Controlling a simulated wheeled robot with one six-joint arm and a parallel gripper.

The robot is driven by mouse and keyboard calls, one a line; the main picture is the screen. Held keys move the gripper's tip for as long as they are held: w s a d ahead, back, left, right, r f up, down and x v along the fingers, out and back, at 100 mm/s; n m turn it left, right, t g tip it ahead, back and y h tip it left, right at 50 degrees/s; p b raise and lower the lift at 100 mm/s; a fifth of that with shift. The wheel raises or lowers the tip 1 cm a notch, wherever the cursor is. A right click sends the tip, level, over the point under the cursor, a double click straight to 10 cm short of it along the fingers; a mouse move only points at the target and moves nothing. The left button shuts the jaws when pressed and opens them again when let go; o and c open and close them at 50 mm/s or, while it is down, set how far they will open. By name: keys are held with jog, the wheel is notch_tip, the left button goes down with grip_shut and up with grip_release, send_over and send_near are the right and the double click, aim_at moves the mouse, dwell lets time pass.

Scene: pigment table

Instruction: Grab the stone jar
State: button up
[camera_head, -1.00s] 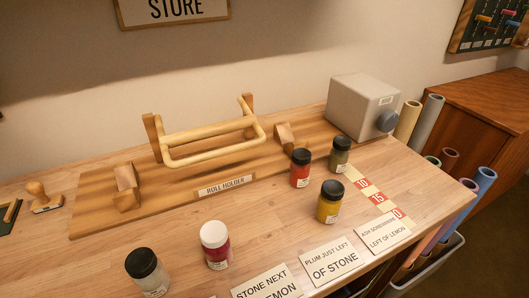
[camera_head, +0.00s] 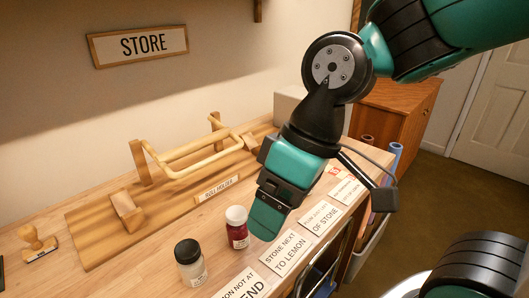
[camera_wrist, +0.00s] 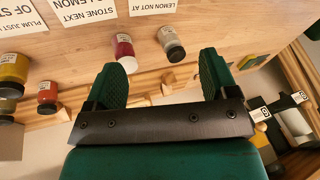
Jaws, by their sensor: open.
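A jar of pale grey-beige pigment with a black lid (camera_head: 191,268) stands upright at the front of the table; it looks like the stone jar, though its label is too small to read. It also shows in the wrist view (camera_wrist: 173,47), beyond and between my fingers. A magenta jar with a white lid (camera_head: 238,235) stands close to its right. In the wrist view, this magenta jar (camera_wrist: 125,48) lies beyond the left finger. My gripper (camera_wrist: 158,64) is open and empty. In the head view, my gripper (camera_head: 266,228) hangs right of both jars, apart from the pale one.
Lettered cards (camera_head: 287,252) lie along the front edge. A wooden roll holder (camera_head: 185,158) stands behind the jars, and a stamp (camera_head: 36,243) is at left. Red (camera_wrist: 47,92) and yellow (camera_wrist: 13,70) jars show in the wrist view; my arm hides that area in the head view.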

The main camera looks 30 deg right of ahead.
jog(key=w+d+r+t+p, duration=0.1)
jog(key=w+d+r+p, duration=0.1)
jog(key=w+d, duration=0.5)
jog(key=w+d+r+t+p, duration=0.1)
jog(key=w+d+r+p, duration=0.15)
jog(key=w, duration=0.85)
jog(key=w+d+f+t+h+p, duration=0.1)
jog(key=w+d, duration=0.4)
jog(key=d, duration=0.4)
jog(key=w+d+f+h+p, duration=0.1)
jog(key=w+d, duration=0.3)
jog(key=d, duration=0.5)
jog(key=shift+m, duration=0.3)
jog(key=p+x, duration=0.1)
jog(key=x, duration=0.3)
jog(key=p+x, duration=0.1)
jog(key=x, duration=0.3)
jog(key=w+p+x, duration=0.1)
jog(key=x, duration=0.3)
jog(key=shift+d+r, duration=0.1)
jog(key=shift+d, duration=0.25)
jog(key=shift+p+x, duration=1.3)
jog(key=shift+x, duration=1.7)
jog(key=shift+w+r, duration=0.1)
jog(key=c, duration=1)
